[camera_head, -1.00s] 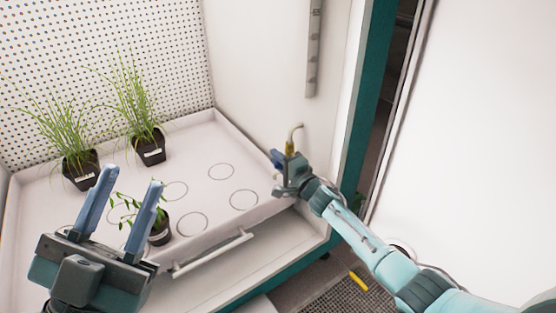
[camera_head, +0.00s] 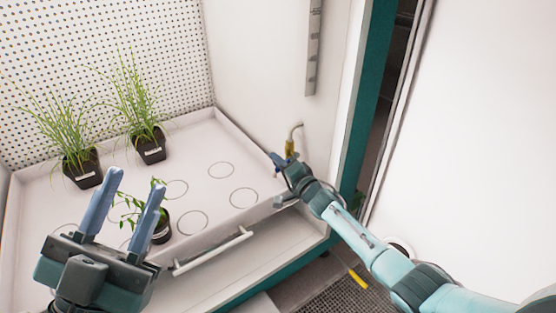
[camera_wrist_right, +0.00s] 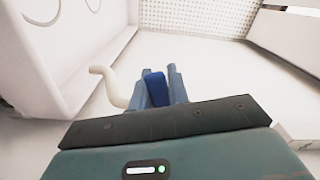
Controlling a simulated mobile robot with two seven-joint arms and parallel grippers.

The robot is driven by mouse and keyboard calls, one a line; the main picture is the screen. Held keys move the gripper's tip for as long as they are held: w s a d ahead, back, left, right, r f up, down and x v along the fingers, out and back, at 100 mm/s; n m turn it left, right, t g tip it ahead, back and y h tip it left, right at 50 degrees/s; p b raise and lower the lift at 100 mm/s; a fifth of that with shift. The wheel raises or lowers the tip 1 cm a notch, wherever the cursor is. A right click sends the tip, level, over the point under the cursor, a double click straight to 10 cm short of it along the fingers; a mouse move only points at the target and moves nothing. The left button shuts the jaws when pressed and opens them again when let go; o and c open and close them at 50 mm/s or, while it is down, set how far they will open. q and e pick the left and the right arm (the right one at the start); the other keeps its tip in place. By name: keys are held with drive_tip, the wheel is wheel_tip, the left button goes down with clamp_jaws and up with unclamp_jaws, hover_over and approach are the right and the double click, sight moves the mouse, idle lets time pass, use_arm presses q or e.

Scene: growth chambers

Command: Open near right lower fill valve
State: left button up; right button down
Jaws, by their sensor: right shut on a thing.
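The fill valve is a small brass body (camera_head: 290,147) under a bent pale pipe, on the chamber's right wall above the tray corner. My right gripper (camera_head: 281,165) is at the valve, just below the brass body. In the right wrist view its fingers are shut on a blue valve handle (camera_wrist_right: 155,88), which stands between them. The pale curved pipe (camera_wrist_right: 112,86) shows beside the fingers there. The handle's exact angle is hard to tell, as the gripper covers most of it. My left gripper (camera_head: 136,182) is open and empty in front of the tray.
A white tray (camera_head: 222,226) with marked circles and a front handle (camera_head: 213,252) fills the shelf. Two grassy potted plants (camera_head: 150,146) (camera_head: 82,170) stand at the back left. A small leafy plant (camera_head: 160,228) is close to my left gripper. A teal door frame (camera_head: 366,100) bounds the right.

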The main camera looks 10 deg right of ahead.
use_arm(q)
drive_tip(key=shift+s+r+m+h, duration=0.15)
drive_tip(key=shift+r+m+h, duration=0.15)
use_arm(e)
drive_tip(key=shift+w+d+f+n, duration=0.1)
drive_tip(key=shift+d+f+n, duration=0.2)
drive_tip(key=shift+n, duration=0.5)
drive_tip(key=shift+w+d+f+n, duration=0.1)
drive_tip(key=shift+f+n, duration=0.25)
drive_tip(key=shift+n, duration=0.45)
use_arm(q)
drive_tip(key=shift+r, duration=0.1)
use_arm(e)
drive_tip(key=c, duration=1.3)
unclamp_jaws()
drive_tip(key=shift+c, duration=0.2)
use_arm(q)
drive_tip(key=shift+r, duration=0.1)
use_arm(e)
drive_tip(key=shift+s, duration=0.15)
